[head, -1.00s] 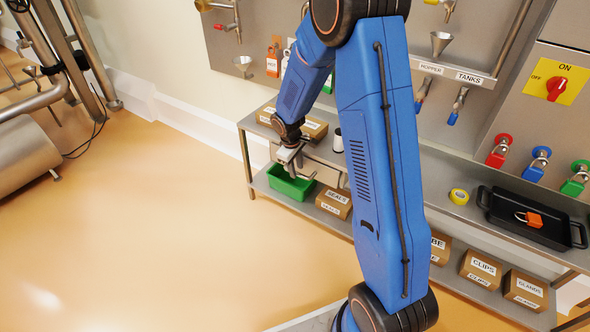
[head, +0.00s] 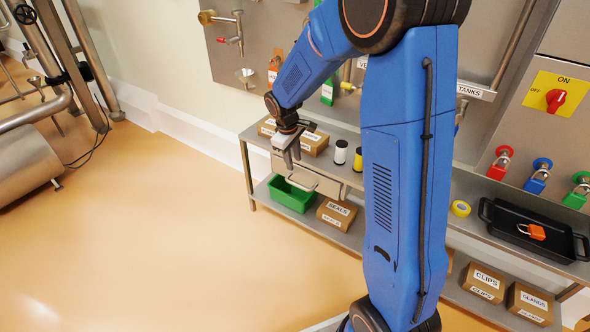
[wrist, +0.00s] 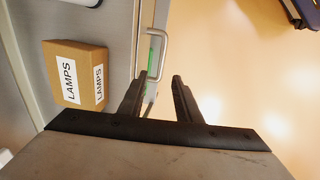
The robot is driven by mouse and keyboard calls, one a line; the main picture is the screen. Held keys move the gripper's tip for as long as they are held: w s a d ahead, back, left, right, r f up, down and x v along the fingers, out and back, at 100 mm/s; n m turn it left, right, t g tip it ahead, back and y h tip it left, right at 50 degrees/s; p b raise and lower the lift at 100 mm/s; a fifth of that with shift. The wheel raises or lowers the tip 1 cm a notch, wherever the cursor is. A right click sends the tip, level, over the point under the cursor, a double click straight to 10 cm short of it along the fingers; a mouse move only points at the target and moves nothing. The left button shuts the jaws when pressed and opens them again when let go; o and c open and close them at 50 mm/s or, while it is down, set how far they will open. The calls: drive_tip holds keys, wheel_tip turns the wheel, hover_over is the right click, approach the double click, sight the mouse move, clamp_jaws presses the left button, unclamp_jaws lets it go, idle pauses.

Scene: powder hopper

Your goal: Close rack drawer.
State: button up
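The grey rack drawer (head: 317,180) sits under the rack's top shelf, with a bar handle (head: 301,185) on its front. How far it stands out is hard to tell. My gripper (head: 291,165) points down just above the handle in the head view. In the wrist view the gripper (wrist: 160,78) is open and empty, its two dark fingers apart. The handle (wrist: 163,48) lies just beyond the fingertips there, and I cannot tell whether they touch it. A narrow strip of green shows through the handle.
A green bin (head: 292,198) and a SEALS box (head: 337,213) stand on the lower shelf beneath the drawer. The LAMPS box (wrist: 75,74) and white (head: 341,152) and yellow (head: 358,159) spools stand on top. Open floor (head: 180,240) lies in front.

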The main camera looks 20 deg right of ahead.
drive_tip(key=shift+s+a+r, duration=0.1)
drive_tip(key=shift+a+r, duration=0.05)
drive_tip(key=shift+r, duration=0.7)
drive_tip(key=shift+s+a+r, duration=0.1)
drive_tip(key=shift+r, duration=0.75)
drive_tip(key=shift+s+a+r, duration=0.1)
drive_tip(key=shift+a+r, duration=0.05)
drive_tip(key=shift+r, duration=0.7)
drive_tip(key=s+d+r+m+t+y, duration=0.1)
drive_tip(key=s+r+m, duration=0.1)
drive_tip(key=s+r, duration=0.55)
drive_tip(key=s+r+m+t, duration=0.15)
drive_tip(key=s+r, duration=0.25)
drive_tip(key=s, duration=0.7)
drive_tip(key=s+m+t, duration=0.1)
drive_tip(key=s+m, duration=0.2)
drive_tip(key=s, duration=1.4)
drive_tip(key=shift+s+r+m+y, duration=0.35)
drive_tip(key=shift+r+y, duration=0.05)
drive_tip(key=shift+r, duration=0.05)
